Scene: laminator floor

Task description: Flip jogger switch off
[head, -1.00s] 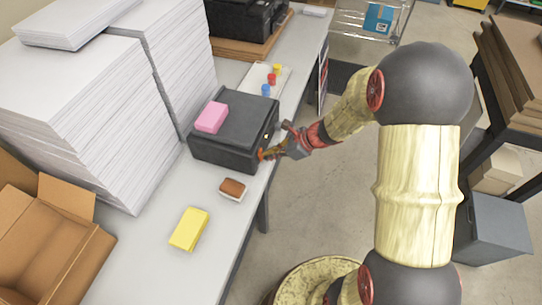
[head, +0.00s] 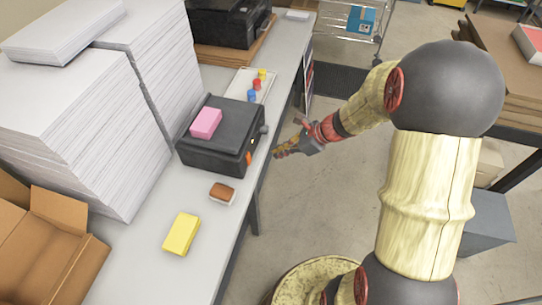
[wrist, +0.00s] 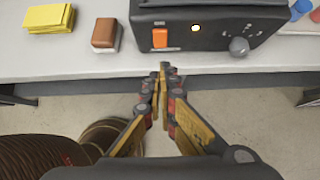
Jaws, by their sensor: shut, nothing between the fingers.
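The jogger (head: 215,150) is a dark box on the grey table; it also shows at the top of the wrist view (wrist: 210,12). Its front has an orange switch (wrist: 160,38), a lit yellowish lamp (wrist: 196,28) and a grey knob (wrist: 239,46). The switch shows as a small orange patch in the head view (head: 249,158). I cannot tell which way the switch is tilted. My gripper (head: 277,154) is shut and empty, apart from the jogger, just off the table's front edge. In the wrist view its fingertips (wrist: 163,72) point toward the front below the switch.
A pink block (head: 206,123) lies on the jogger. A brown-and-white block (head: 222,193) and a yellow pad (head: 182,233) lie nearby on the table. Tall paper stacks (head: 80,120) stand behind. A tray (head: 243,83) holds coloured pieces. Floor in front is open.

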